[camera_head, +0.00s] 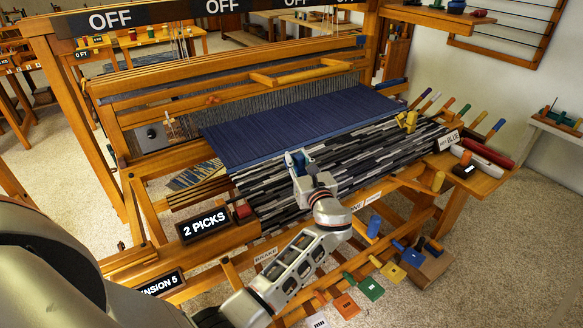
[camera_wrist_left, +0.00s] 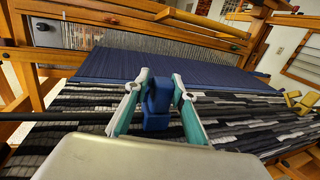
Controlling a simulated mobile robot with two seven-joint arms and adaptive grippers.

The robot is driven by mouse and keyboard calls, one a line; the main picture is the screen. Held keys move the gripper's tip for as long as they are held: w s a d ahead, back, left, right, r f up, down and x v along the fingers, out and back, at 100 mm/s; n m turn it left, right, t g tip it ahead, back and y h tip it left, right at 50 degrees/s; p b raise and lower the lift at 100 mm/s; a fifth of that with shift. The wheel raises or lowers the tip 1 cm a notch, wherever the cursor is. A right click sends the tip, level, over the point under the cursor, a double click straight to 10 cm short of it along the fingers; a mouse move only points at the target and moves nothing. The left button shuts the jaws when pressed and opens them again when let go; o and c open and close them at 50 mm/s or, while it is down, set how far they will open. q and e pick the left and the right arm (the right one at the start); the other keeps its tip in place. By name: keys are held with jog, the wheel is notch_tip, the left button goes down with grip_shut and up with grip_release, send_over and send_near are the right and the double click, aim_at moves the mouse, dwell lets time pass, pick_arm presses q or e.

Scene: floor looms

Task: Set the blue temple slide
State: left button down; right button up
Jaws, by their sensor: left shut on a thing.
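A blue slide block (camera_wrist_left: 157,103) sits between the fingers of my left gripper (camera_wrist_left: 158,98) in the left wrist view. My left gripper (camera_head: 298,160) is shut on it, over the grey, black and white striped cloth of the loom, just in front of the plain blue cloth (camera_head: 300,125). In the head view, only a little of the blue block (camera_head: 300,159) shows between the fingers. A dark bar (camera_wrist_left: 55,116) lies across the striped cloth to the left of the block; whether it meets the block is hidden. My right gripper is not in view.
A yellow clip-like piece (camera_head: 407,121) stands on the cloth to the right. A "2 PICKS" sign (camera_head: 206,224) and a red block (camera_head: 243,209) are at the left front. Colored pedals lie below.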

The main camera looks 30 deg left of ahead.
pick_arm(q)
jog(key=shift+w+d+f, duration=0.15)
jog(key=shift+w+d, duration=0.1)
jog(key=shift+w, duration=0.1)
jog(key=shift+w+d+r, duration=0.1)
jog(key=shift+d+r, duration=0.05)
jog(key=shift+r, duration=0.1)
jog(key=shift+r, duration=0.1)
jog(key=c, duration=1.8)
grip_release()
jog(key=shift+w+d, duration=0.1)
jog(key=shift+w, duration=0.2)
jog(key=shift+s+f, duration=0.1)
jog(key=shift+f, duration=0.1)
